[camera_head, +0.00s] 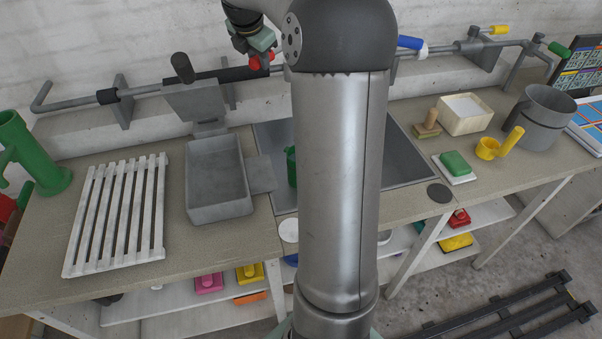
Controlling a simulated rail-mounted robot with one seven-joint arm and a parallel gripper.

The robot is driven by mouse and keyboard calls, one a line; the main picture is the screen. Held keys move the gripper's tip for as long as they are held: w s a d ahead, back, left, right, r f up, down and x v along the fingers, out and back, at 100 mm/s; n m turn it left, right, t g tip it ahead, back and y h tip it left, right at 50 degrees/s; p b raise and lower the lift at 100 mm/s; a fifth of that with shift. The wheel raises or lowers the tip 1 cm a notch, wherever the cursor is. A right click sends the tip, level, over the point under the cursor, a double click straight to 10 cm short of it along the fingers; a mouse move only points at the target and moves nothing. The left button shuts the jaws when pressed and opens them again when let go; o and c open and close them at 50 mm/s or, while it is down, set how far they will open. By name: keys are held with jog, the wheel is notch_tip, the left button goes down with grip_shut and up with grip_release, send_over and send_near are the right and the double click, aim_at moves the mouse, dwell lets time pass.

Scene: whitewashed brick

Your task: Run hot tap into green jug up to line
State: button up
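A green object, probably the green jug (291,168), stands in the sink, mostly hidden behind my arm. Its line and any water in it cannot be seen. The red tap handle (262,61) is on the wall pipe at the top, left of my arm. My gripper (262,48) is right at the red handle. I cannot tell whether its fingers touch or hold the handle. The blue tap handle (410,42) is on the pipe right of my arm. My arm hides the spout and the middle of the sink (400,160).
A tall green vessel (38,155) stands at the far left. A white slatted rack (118,215) and a grey tray (217,205) lie left of the sink. On the right are a cream box (464,113), green sponge (455,163), yellow cup (487,148) and grey pot (543,110).

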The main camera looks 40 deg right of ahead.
jog(key=o, duration=0.4)
jog(key=shift+w, duration=0.15)
jog(key=shift+c, duration=0.2)
jog(key=shift+r, duration=0.1)
jog(key=b+v, duration=0.1)
jog(key=v, duration=1.6)
jog(key=s+a+f+m+g+y, duration=0.1)
jog(key=s+a+f+m, duration=0.3)
jog(key=a+f, duration=0.25)
jog(key=s+a+f+m, duration=0.4)
jog(key=a+f, duration=0.2)
jog(key=a, duration=0.1)
jog(key=s+a+f+m+g+y, duration=0.1)
jog(key=s+a+f+m, duration=0.3)
jog(key=s+f, duration=0.4)
jog(key=s+a+f+m+y, duration=0.2)
jog(key=s+a+f+m, duration=0.2)
jog(key=s+f+m, duration=0.3)
notch_tip(320, 180, down, 2)
jog(key=s, duration=0.3)
jog(key=shift+g, duration=0.4)
